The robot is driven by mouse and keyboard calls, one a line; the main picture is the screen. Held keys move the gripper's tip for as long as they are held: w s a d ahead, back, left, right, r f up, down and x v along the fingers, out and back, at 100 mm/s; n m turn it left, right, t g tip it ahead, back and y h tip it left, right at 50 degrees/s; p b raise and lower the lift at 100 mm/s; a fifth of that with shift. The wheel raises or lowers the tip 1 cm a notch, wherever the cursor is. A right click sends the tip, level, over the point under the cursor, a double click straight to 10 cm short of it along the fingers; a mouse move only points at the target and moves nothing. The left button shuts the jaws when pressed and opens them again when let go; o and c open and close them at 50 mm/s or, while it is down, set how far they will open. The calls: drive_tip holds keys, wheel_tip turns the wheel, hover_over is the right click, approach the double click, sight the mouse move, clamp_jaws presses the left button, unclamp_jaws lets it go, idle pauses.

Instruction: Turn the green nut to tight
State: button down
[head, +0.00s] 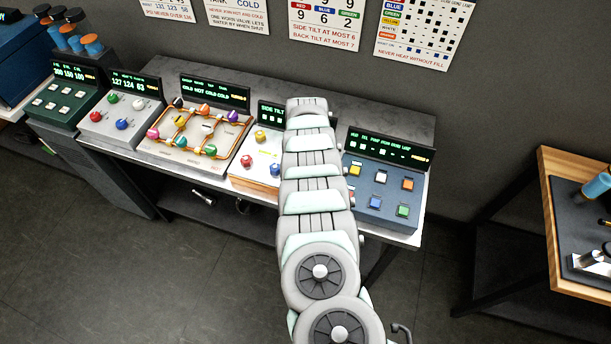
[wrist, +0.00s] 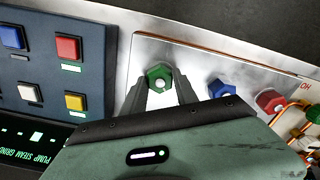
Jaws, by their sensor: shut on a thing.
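The green nut (wrist: 159,78) shows in the wrist view on a pale metal panel (wrist: 190,60), with a light-coloured centre. My gripper (wrist: 160,84) has one finger on each side of the nut and is shut on it. In the head view my arm covers both the nut and the gripper. The nut's exact turn and any tightness reading cannot be told.
A blue nut (wrist: 222,90) and a red nut (wrist: 270,101) sit to the right on the same panel. A dark button panel (wrist: 55,70) stands close on the left. In the head view, a yellow nut (head: 260,135) and a partly covered SIDE TILT display (head: 271,115) show beside my arm.

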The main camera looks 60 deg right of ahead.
drive_tip(key=m+b, duration=0.4)
drive_tip(key=shift+f, duration=0.3)
drive_tip(key=shift+r+m+b, duration=0.2)
drive_tip(key=shift+m+b, duration=1.5)
drive_tip(key=shift+m, duration=0.3)
drive_tip(key=c, duration=0.9)
unclamp_jaws()
drive_tip(key=shift+c, duration=0.2)
drive_tip(key=shift+r, duration=0.1)
wheel_tip(320, 180, up, 11)
drive_tip(key=b, duration=0.1)
